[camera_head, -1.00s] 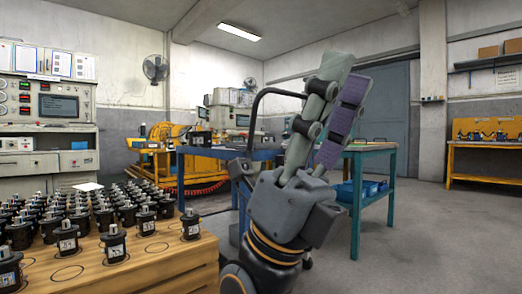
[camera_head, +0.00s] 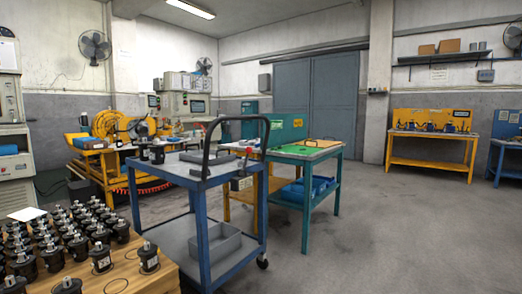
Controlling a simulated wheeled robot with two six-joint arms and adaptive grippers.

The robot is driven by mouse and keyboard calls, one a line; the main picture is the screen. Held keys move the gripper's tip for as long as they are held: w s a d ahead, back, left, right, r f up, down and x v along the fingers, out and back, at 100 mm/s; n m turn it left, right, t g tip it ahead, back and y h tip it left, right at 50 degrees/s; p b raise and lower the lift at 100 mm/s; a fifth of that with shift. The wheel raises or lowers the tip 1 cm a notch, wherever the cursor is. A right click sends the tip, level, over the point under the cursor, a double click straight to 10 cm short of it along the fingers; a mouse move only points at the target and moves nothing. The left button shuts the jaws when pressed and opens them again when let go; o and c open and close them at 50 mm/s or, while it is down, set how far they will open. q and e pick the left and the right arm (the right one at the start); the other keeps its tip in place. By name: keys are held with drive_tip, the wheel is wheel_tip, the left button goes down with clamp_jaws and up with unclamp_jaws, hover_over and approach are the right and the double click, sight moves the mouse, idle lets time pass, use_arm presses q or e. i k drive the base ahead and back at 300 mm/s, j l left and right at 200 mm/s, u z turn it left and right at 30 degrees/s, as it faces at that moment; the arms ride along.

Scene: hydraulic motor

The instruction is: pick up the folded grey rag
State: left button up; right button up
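I cannot clearly make out a folded grey rag. A flat grey piece (camera_head: 196,158) lies on the top shelf of the blue cart (camera_head: 196,178) and could be it, but it is too small to be sure. A second grey piece (camera_head: 240,165) lies farther right on the same shelf, partly behind the cart's black handle. Neither of my grippers is in view.
Black motors (camera_head: 101,258) crowd a wooden-topped table (camera_head: 125,272) at lower left. A grey bin (camera_head: 214,241) sits on the cart's lower shelf. A teal workbench (camera_head: 304,153) stands behind the cart. The floor (camera_head: 400,230) at right is clear.

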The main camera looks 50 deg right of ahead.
sight(197, 171)
drive_tip(key=z, duration=1.5)
